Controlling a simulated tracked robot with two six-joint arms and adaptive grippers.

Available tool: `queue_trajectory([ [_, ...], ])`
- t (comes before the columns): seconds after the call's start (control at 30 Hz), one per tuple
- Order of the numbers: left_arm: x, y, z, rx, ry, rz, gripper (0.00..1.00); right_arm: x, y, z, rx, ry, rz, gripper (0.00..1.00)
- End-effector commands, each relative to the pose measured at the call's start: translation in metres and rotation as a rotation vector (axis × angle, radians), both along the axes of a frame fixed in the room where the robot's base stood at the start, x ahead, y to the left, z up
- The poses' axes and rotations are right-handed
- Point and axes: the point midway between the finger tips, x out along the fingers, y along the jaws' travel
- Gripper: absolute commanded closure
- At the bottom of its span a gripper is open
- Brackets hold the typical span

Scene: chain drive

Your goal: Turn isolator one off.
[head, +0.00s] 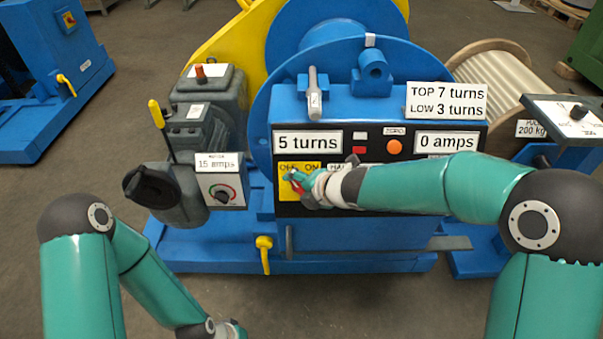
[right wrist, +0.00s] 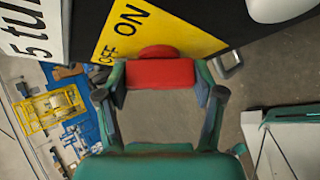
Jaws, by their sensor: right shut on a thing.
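A yellow switch plate (head: 284,193) marked OFF and ON is at the lower left of the winch's black control panel (head: 380,160). In the right wrist view the plate (right wrist: 185,38) carries a red switch handle (right wrist: 160,74). My right gripper (head: 297,180) is at this plate. Its two fingers (right wrist: 160,92) close on the ends of the red handle. In the head view the gripper covers most of the handle, and I cannot tell which word it points to. No isolator number is readable. My left arm reaches to the bottom edge; its gripper is out of frame.
A grey motor box reading 15 amps (head: 217,186) stands left of the panel, with a yellow-handled lever (head: 157,115). Labels read 5 turns (head: 307,141) and 0 amps (head: 447,142). A yellow valve handle (head: 264,250) is below.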

Motion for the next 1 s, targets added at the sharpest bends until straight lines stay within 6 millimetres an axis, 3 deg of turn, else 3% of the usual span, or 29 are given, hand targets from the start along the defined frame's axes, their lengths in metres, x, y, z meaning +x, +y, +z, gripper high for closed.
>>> queue_trajectory([
  [0.03, 0.0, 0.0, 0.013, 0.0, 0.0, 0.0, 1.0, -0.003, 0.002, 0.001, -0.032, 0.011, 0.019, 0.67],
  [0.3, 0.0, 0.0, 0.03, 0.0, 0.0, 0.0, 1.0, -0.004, 0.002, -0.003, -0.131, 0.011, 0.068, 0.67],
  [0.87, 0.0, 0.0, 0.033, 0.0, 0.0, 0.0, 1.0, -0.004, 0.002, -0.007, -0.16, 0.012, 0.085, 0.67],
  [0.9, 0.0, 0.0, 0.033, 0.0, 0.0, 0.0, 1.0, -0.004, 0.002, -0.007, -0.16, 0.012, 0.085, 0.26],
  [1.0, 0.0, 0.0, 0.033, 0.0, 0.0, 0.0, 1.0, -0.003, 0.002, -0.006, -0.159, 0.01, 0.083, 0.09],
])
